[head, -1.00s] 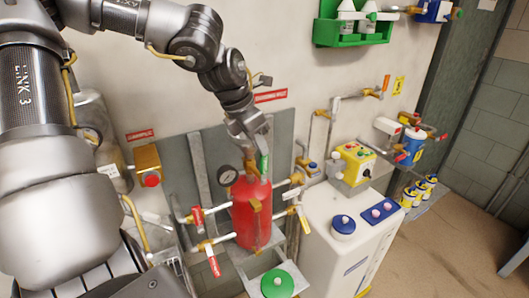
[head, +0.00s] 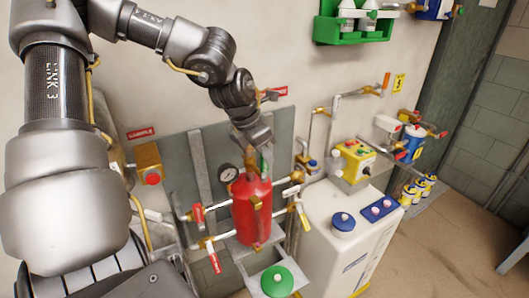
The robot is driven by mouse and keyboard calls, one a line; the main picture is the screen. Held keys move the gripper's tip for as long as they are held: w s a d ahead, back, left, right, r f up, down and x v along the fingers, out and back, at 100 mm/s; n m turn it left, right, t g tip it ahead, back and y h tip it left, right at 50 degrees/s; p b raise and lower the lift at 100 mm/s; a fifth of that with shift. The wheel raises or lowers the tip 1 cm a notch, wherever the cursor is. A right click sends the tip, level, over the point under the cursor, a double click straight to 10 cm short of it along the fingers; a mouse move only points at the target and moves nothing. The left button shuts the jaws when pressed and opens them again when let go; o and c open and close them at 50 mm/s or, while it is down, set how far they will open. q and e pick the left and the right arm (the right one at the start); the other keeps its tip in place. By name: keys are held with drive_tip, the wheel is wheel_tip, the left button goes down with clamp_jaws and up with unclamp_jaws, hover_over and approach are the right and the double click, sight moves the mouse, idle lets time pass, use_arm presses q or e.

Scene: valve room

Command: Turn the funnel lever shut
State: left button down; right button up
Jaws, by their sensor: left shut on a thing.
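A red tank (head: 252,212) stands upright on a wall bracket, with a round gauge (head: 228,174) at its upper left. A short green lever handle (head: 264,161) stands at the top of the tank. My left gripper (head: 260,144) comes down from above and is shut on the upper part of this green handle. The fingers and the handle's top hide each other, and I cannot see the valve body under it clearly. No funnel can be made out for certain. My right gripper is not in view.
A white cabinet (head: 335,240) and a yellow button box (head: 354,160) stand to the right. A green rack (head: 350,32) hangs above.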

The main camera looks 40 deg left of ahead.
use_arm(q)
drive_tip(key=shift+w, duration=0.1)
drive_tip(key=shift+w+d+f+g+y+p, duration=0.3)
drive_tip(key=shift+w+g+p, duration=0.65)
drive_tip(key=shift+p, duration=0.6)
drive_tip(key=shift+w+d+f+g+y+p, duration=0.3)
drive_tip(key=shift+w+g+p, duration=0.3)
drive_tip(key=shift+g+p, duration=0.8)
drive_tip(key=shift+w+d+f+g+y+p, duration=0.2)
drive_tip(key=shift+w+g+y+p, duration=0.2)
drive_tip(key=shift+w+g+p, duration=0.9)
drive_tip(key=shift+s+t+p, duration=0.3)
drive_tip(key=shift+s+t, duration=0.05)
drive_tip(key=shift+s, duration=0.15)
